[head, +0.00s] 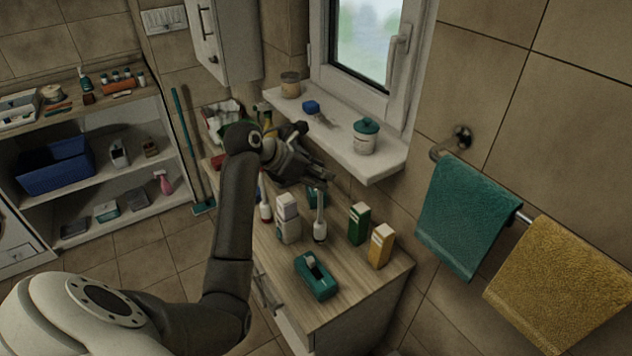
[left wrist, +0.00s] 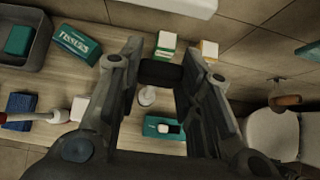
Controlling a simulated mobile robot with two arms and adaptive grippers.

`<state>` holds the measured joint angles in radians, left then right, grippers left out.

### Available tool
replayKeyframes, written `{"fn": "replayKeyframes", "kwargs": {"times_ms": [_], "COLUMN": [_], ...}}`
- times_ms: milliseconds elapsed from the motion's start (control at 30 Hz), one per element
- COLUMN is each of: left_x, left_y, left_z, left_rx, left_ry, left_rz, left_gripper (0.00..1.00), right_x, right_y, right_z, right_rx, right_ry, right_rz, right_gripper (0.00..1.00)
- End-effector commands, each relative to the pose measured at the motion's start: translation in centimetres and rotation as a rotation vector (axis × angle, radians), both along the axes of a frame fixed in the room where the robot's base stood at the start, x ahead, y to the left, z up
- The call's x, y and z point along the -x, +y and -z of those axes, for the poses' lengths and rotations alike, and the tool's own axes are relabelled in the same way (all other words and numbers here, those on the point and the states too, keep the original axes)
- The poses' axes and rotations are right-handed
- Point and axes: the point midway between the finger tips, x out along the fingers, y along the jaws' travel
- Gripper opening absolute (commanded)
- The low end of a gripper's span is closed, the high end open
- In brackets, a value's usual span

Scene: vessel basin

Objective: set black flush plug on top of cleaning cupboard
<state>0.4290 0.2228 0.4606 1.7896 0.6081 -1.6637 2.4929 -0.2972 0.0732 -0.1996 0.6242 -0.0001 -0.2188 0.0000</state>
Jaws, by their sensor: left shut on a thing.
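My left gripper (head: 326,176) is above a low cupboard with a wooden top (head: 335,303), beside the window sill. In the left wrist view its fingers are shut on a small black block (left wrist: 160,74), which looks like the black flush plug. In the head view the plug is too dark against the fingers to make out. The plug is held above the cupboard top, apart from the items there. I cannot tell for sure that this low cupboard is the cleaning cupboard. My right gripper is not in view.
The sill (head: 380,165) holds a lidded jar (head: 366,136). The front right corner is clear.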

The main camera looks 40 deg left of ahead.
Motion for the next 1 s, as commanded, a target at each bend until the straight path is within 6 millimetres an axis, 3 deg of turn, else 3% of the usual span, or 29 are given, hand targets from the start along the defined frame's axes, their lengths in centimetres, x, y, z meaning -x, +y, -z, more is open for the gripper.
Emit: {"fn": "replayKeyframes", "kwargs": {"times_ms": [333, 567, 967, 1000], "left_x": [-1.6, -1.5, -1.6, -1.6], "left_y": [1.3, 1.2, 1.2, 1.2], "left_z": [2.4, 5.1, 5.8, 5.8], "left_rx": [0.001, 0.001, 0.001, 0.001], "left_ry": [0.001, 0.001, -0.002, -0.002], "left_rz": [0.000, 0.001, 0.000, 0.000], "left_gripper": [0.00, 0.00, 0.00, 0.37], "right_x": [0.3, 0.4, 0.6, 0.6], "right_y": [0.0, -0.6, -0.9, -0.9], "right_z": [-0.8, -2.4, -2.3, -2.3], "right_rx": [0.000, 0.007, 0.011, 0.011], "right_ry": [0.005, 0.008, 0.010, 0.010], "right_rz": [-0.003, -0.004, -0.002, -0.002], "right_gripper": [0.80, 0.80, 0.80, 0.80]}}
